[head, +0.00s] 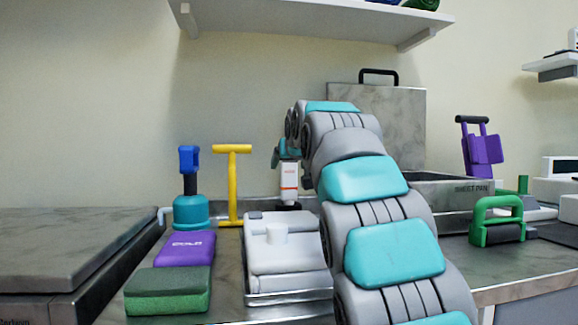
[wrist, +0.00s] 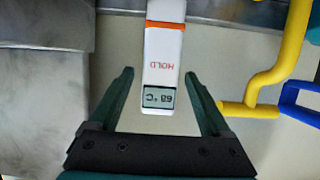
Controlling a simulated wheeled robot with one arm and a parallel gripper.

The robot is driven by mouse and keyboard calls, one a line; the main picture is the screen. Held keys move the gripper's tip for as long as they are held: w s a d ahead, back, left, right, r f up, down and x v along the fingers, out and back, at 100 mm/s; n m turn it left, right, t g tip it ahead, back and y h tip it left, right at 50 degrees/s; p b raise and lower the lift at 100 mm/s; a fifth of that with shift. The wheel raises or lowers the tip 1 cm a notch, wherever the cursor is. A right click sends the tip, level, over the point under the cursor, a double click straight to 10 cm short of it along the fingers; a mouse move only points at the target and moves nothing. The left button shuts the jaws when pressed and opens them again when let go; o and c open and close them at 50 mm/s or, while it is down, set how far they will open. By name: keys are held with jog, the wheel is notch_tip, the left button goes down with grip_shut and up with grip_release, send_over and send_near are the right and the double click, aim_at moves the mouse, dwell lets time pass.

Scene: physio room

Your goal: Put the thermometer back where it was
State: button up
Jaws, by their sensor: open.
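The thermometer (head: 289,178) is white with an orange-red band, and it appears upright at the back of the counter in the head view. In the wrist view the thermometer (wrist: 162,65) shows the word HOLD and a small display, upside down. My gripper (wrist: 158,75) is open, with one finger on each side of the thermometer and visible gaps between. In the head view my gripper (head: 287,150) is at the thermometer's upper end, partly hidden by my arm. What the thermometer's lower end rests on is unclear.
A yellow T-shaped tool (head: 232,185) and a blue-and-teal item (head: 190,200) stand left of the thermometer. A purple COLD pack (head: 186,248), a green block (head: 168,290) and a grey-white device (head: 285,255) lie in front. A sheet pan (head: 455,200) is at right.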

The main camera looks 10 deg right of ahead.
jog(key=v, duration=1)
jog(key=shift+s, duration=0.35)
jog(key=shift+r, duration=0.15)
